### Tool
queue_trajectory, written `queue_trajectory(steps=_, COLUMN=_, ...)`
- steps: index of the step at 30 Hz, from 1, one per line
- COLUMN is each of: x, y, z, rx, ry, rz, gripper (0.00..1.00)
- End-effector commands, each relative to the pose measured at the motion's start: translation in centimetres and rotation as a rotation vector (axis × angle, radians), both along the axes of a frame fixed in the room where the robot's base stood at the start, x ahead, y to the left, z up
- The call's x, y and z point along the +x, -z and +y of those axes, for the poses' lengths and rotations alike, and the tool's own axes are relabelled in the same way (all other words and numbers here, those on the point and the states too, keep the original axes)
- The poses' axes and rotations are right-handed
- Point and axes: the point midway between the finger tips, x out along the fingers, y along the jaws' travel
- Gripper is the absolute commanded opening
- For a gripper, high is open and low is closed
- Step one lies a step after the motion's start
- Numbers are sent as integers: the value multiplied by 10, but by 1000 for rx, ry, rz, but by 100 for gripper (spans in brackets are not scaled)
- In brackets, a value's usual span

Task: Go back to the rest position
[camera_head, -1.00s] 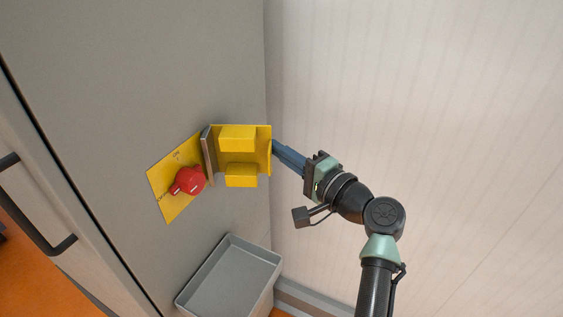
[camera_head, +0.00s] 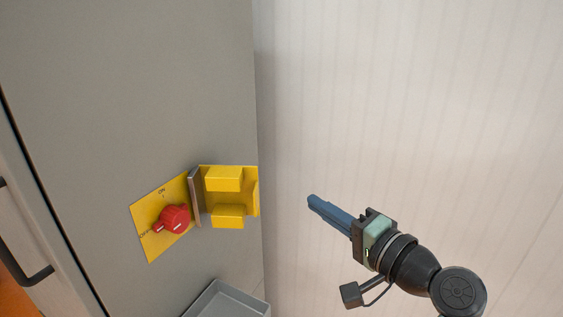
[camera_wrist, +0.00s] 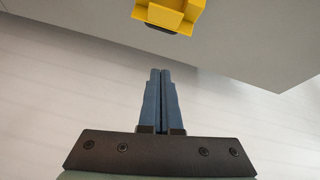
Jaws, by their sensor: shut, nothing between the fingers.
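My gripper (camera_head: 313,202) is shut and empty, its blue fingers pressed together. In the head view it is in open air to the right of the grey cabinet, apart from everything, pointing up and left. In the wrist view the closed fingers (camera_wrist: 160,75) point up the picture, below the yellow bracket and clear of it. The arm reaches in from the lower right of the head view.
A yellow bracket (camera_head: 229,197) is on the grey cabinet (camera_head: 130,80), near its right edge; it also shows in the wrist view (camera_wrist: 168,12). Left of it is a red knob (camera_head: 174,219) on a yellow ON/OFF plate (camera_head: 143,215). A grey bin (camera_head: 240,303) stands below. The pale wall's right side is clear.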

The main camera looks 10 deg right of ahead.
Motion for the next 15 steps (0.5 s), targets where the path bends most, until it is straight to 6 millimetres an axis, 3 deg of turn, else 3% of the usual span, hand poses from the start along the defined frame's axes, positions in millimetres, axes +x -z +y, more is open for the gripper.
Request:
queue_trajectory(steps=4, x=10, y=-62, z=37, rx=-359, ry=147, rz=-210, gripper=0)
queue_trajectory(steps=7, x=0, y=-120, z=58, rx=-591, ry=285, rz=-400, gripper=0)
queue_trajectory(steps=12, x=-59, y=-226, z=92, rx=-894, ry=565, rz=-740, gripper=0)
queue_trajectory(steps=15, x=-103, y=-272, z=104, rx=-996, ry=719, rz=-889, gripper=0)
